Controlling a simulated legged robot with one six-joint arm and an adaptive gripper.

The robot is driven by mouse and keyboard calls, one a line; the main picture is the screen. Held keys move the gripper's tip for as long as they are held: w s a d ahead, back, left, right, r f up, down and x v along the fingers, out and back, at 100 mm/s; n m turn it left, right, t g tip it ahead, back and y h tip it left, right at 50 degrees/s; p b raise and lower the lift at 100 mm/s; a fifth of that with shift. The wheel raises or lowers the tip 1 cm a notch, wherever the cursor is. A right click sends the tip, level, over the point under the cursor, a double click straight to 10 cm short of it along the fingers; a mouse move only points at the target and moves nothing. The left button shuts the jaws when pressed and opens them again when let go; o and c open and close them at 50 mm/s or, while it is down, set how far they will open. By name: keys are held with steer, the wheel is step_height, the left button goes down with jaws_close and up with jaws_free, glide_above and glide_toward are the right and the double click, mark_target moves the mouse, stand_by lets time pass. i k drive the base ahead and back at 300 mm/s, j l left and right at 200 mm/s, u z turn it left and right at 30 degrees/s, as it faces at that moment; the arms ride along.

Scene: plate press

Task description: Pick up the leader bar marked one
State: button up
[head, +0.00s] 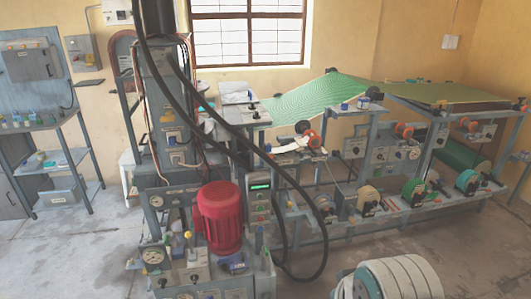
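I cannot make out a leader bar marked one in the head view; any markings are too small to read. A green patterned sheet (318,100) is stretched over the top of the long grey machine frame (345,218) at the right. A yellow-green sheet (445,92) continues to its right. Small parts and a white item (297,144) lie near the left end of this frame, too small to identify. My gripper does not show in this view.
A tall press with a red motor (218,214) and black hoses (318,215) stands in the middle foreground. A grey shelf bench (45,128) stands at the left. A cream ribbed cylinder (400,279) is at the bottom right. Bare floor (75,250) lies at the left.

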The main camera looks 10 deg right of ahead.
mark_target(267, 148)
steer(key=i+l+u, duration=0.1)
steer(key=i+l, duration=0.2)
steer(key=i+l+u, duration=0.1)
steer(key=i+l, duration=0.15)
steer(key=i+l+u, duration=0.1)
steer(key=i+l, duration=0.2)
steer(key=i+l+u, duration=0.1)
steer(key=i+l, duration=0.15)
steer(key=l, duration=0.15)
steer(key=i+l+u, duration=0.25)
steer(key=i+l, duration=0.2)
steer(key=l, duration=0.3)
steer(key=i+l+u, duration=0.1)
steer(key=l, duration=0.3)
steer(key=i+l+u, duration=0.1)
steer(key=i+l, duration=0.2)
steer(key=l, duration=0.1)
